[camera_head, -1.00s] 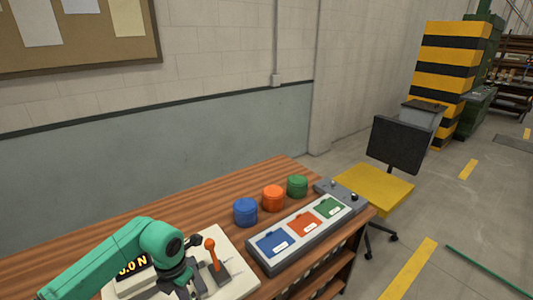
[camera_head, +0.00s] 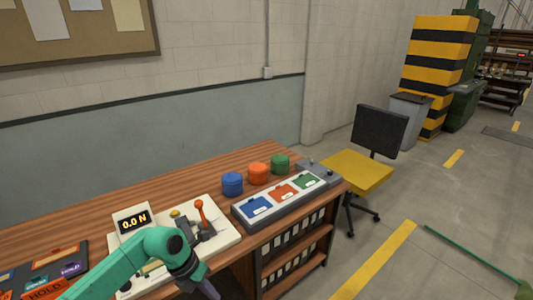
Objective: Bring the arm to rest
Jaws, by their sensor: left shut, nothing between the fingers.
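My left arm comes in from the lower left in green, and its gripper (camera_head: 207,289) points down at the bottom edge, shut and empty, in front of the bench's near edge. Its fingertips are partly cut off by the picture's edge. Behind it on the wooden bench (camera_head: 120,221) is a white device with a display (camera_head: 134,222) reading 0.0 N and an orange-knobbed lever (camera_head: 203,215). My arm covers part of this device. My right gripper is not in view.
Blue (camera_head: 232,184), orange (camera_head: 258,173) and green (camera_head: 280,164) round containers stand behind a grey panel (camera_head: 240,212) with three coloured plates. A dark board (camera_head: 78,262) with labels lies at left. A yellow-seated chair (camera_head: 357,171) stands right of the bench; floor beyond is mostly clear.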

